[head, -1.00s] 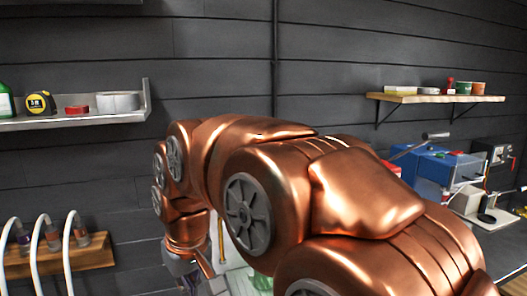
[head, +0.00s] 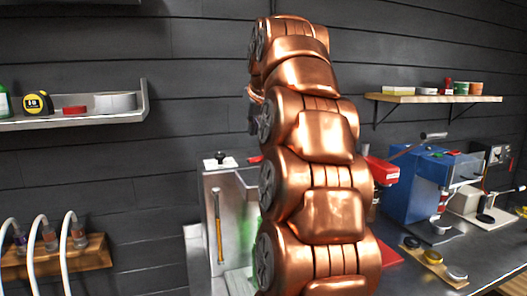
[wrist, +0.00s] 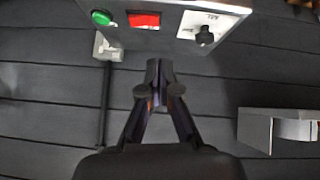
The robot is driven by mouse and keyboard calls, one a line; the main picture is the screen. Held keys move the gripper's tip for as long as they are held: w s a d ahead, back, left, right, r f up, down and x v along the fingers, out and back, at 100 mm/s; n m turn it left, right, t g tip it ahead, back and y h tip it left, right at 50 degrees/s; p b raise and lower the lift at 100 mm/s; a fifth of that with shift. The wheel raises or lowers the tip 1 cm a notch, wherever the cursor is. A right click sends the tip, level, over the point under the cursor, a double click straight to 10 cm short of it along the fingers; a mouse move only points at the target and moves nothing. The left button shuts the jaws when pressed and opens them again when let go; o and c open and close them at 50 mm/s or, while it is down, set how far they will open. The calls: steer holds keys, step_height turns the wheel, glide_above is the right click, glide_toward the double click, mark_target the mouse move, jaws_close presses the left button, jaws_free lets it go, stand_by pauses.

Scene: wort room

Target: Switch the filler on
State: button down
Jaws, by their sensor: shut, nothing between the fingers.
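A steel machine (head: 236,205), apparently the filler, stands left of my arm in the head view. A black knob (head: 220,157) on a white label and a bit of red show at its top. In the wrist view its grey panel (wrist: 172,38) carries a green round button (wrist: 102,17), a red switch (wrist: 144,20) and a black knob (wrist: 204,36). The small lettering is unreadable. My gripper (wrist: 160,68) is shut and empty, its tips apparently just short of the panel edge, below the red switch in the picture. In the head view my arm mostly hides it.
A steel wall shelf (head: 75,122) with a tape measure and tape roll is at left. Hoses hang over a wooden rack (head: 65,255) below. At right are a blue machine (head: 415,185), a wooden wall shelf (head: 435,98) and a wooden holder (head: 433,265) on the counter.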

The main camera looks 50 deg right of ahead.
steer(key=shift+m+h, duration=0.3)
steer(key=shift+h, duration=0.2)
steer(key=d+r, duration=0.1)
steer(key=s+d+r, duration=0.1)
steer(key=d, duration=0.1)
steer(key=shift+s+d+r, duration=0.1)
steer(key=shift+d+r, duration=0.1)
steer(key=p, duration=0.3)
glide_above(257, 159)
steer(key=s, duration=0.1)
steer(key=f, duration=0.7)
steer(key=shift+s+d+f, duration=0.15)
steer(key=shift+s+d, duration=0.05)
steer(key=shift+d, duration=0.15)
steer(key=shift+s+d+f+p, duration=0.15)
steer(key=shift+f+p, duration=0.3)
steer(key=shift+f, duration=1.45)
steer(key=shift+f, duration=0.15)
